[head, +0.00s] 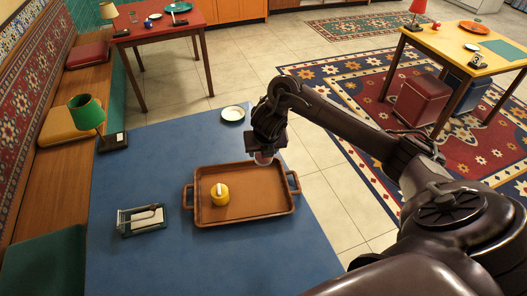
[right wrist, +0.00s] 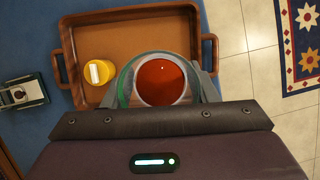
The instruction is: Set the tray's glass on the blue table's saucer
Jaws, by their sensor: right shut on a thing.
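My right gripper (head: 265,153) is shut on the glass (head: 263,158), above the right far part of the brown tray (head: 245,214). In the right wrist view the glass (right wrist: 161,82) holds red-brown tea and sits between the fingers of my right gripper (right wrist: 165,85). The white saucer (head: 232,114) lies on the blue table (head: 150,180), beyond the tray and just left of my right gripper. Nothing stands on the saucer. My left gripper is not in view.
A yellow round container (head: 219,194) sits in the tray's left half. A green lamp (head: 87,113) and a small holder with a dark green base (head: 141,220) stand to the left. Red (head: 160,24) and yellow (head: 450,50) tables stand farther off.

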